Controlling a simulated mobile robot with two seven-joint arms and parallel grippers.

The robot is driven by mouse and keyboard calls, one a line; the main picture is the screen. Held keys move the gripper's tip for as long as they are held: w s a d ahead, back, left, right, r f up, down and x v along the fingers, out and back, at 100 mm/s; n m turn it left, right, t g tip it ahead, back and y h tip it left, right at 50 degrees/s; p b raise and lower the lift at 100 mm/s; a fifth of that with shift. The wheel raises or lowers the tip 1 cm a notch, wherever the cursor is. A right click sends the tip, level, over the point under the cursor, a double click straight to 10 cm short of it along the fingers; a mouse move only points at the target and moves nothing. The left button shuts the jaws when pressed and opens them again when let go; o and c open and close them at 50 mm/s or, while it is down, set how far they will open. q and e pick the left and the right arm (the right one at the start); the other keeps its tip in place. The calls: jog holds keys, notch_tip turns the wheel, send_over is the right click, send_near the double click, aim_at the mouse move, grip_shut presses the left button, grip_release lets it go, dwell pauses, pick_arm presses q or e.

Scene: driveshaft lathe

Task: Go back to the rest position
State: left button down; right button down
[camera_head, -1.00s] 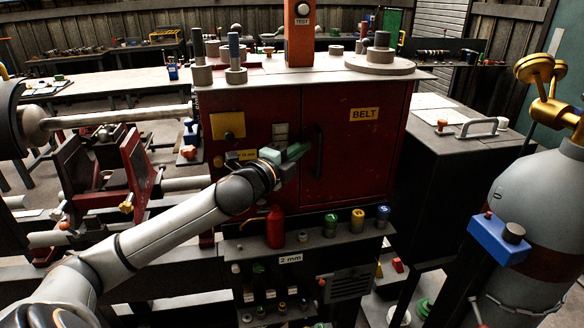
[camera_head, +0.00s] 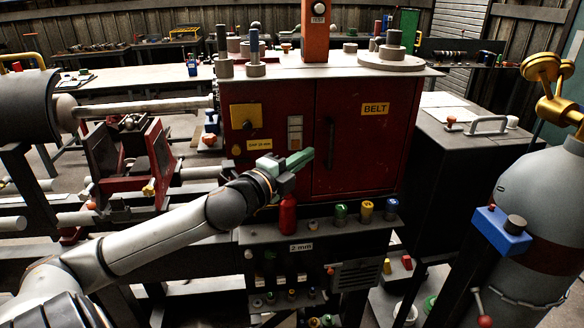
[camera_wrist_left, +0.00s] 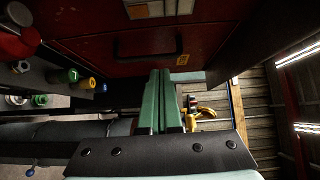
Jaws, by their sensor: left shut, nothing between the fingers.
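My left gripper (camera_head: 306,156) has green fingers that are closed together with nothing between them. I cannot tell the exact gap to the door. My right gripper is in neither view.
A grey gas cylinder (camera_head: 545,190) with a brass valve is at the right. A lathe shaft (camera_head: 140,105) and red frames are at the left. A black cabinet (camera_head: 465,155) stands right of the red one.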

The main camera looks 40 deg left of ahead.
pick_arm(q)
jog(key=s, duration=0.4)
jog(key=shift+s+d, duration=0.1)
jog(key=shift+d, duration=0.05)
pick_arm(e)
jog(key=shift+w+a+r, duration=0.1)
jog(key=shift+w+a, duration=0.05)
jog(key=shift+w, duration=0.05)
